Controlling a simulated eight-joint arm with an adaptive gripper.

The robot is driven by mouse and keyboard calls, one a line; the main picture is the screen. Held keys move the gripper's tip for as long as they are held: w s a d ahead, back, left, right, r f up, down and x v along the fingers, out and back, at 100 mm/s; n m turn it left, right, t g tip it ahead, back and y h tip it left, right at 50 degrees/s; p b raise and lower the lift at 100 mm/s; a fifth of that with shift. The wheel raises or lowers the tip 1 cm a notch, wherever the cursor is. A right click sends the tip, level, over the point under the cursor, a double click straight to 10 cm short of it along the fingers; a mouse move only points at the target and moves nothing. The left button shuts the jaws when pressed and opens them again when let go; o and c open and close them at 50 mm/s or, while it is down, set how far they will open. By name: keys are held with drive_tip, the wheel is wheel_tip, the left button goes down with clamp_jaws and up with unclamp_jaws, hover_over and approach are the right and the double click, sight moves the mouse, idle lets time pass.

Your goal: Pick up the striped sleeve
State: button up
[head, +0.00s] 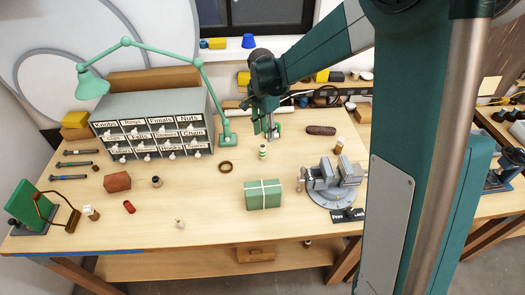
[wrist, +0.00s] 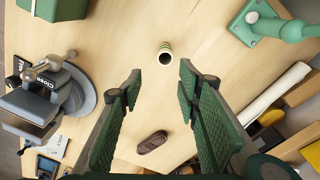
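The striped sleeve (head: 263,152) is a small upright cylinder with green and pale bands, standing on the open wood of the workbench. In the wrist view the sleeve (wrist: 165,48) shows its round dark opening, beyond the fingertips and roughly in line with the gap between them. My gripper (head: 270,133) is above and slightly behind the sleeve in the head view, pointing down. In the wrist view my gripper (wrist: 160,76) has its two green padded fingers spread wide with nothing between them. The sleeve is apart from both fingers.
A green tied box (head: 263,195) and a grey vise (head: 333,182) stand in front and to the right. A brown ring (head: 225,167) lies to the left. A dark brown oval object (head: 321,130) lies at the back right. The green lamp base (head: 229,141) and drawer cabinet (head: 153,125) are left.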

drive_tip(key=a+m, duration=0.1)
hover_over(262, 152)
drive_tip(key=w, duration=0.1)
wheel_tip(262, 152, down, 3)
drive_tip(key=shift+w+f+y, duration=0.15)
drive_tip(key=shift+f+y, duration=0.15)
drive_tip(key=shift+f, duration=0.35)
drive_tip(key=shift+f, duration=1.3)
drive_tip(key=shift+f, duration=0.1)
drive_tip(key=shift+d+f+p, duration=0.1)
drive_tip(key=shift+f+p, duration=0.4)
drive_tip(key=shift+f, duration=2)
drive_tip(key=c, duration=0.7)
